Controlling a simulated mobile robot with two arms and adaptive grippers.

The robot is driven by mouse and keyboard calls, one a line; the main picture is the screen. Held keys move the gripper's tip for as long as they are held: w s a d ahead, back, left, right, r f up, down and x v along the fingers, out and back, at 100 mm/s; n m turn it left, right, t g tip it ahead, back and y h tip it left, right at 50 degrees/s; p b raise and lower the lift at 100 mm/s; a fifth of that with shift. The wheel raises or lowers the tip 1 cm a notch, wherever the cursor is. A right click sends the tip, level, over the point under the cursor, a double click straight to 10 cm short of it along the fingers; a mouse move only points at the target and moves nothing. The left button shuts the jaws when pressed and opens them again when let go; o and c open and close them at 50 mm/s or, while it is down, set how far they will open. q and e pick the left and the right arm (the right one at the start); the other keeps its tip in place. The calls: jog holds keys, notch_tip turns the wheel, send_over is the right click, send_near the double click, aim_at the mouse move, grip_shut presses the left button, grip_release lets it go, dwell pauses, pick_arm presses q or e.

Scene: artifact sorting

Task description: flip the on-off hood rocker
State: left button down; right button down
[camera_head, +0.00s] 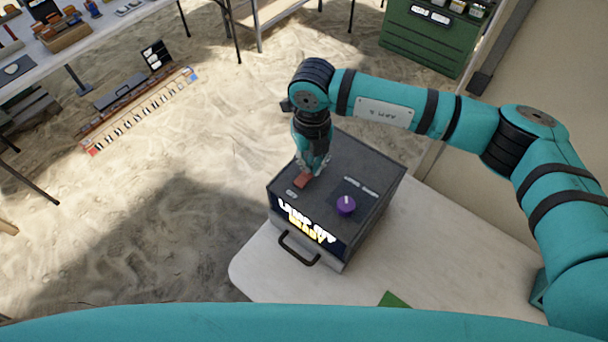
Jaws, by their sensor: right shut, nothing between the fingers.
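The hood is a dark grey box (372,170) on a pale table, with a lit display (306,222) and a black handle on its front. A red-orange rocker (302,181) sits on its top near the left edge, above a small white label. My right gripper (309,174) points down with its shut, empty fingertips right at the rocker. Whether they touch it I cannot tell, and the gripper partly hides that spot. A purple knob (346,205) stands on the top to the right of the rocker. My left gripper is not in view.
The pale tabletop (440,250) is bare to the right of the box, with a green piece (393,299) at its near edge. A green cabinet (425,40) stands at the back. Sandy floor with a long striped scale (140,110) lies to the left.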

jog(key=shift+f, duration=0.25)
jog(key=shift+r, duration=0.15)
jog(key=shift+r+p, duration=1.25)
jog(key=shift+r, duration=2.2)
jog(key=shift+f, duration=0.1)
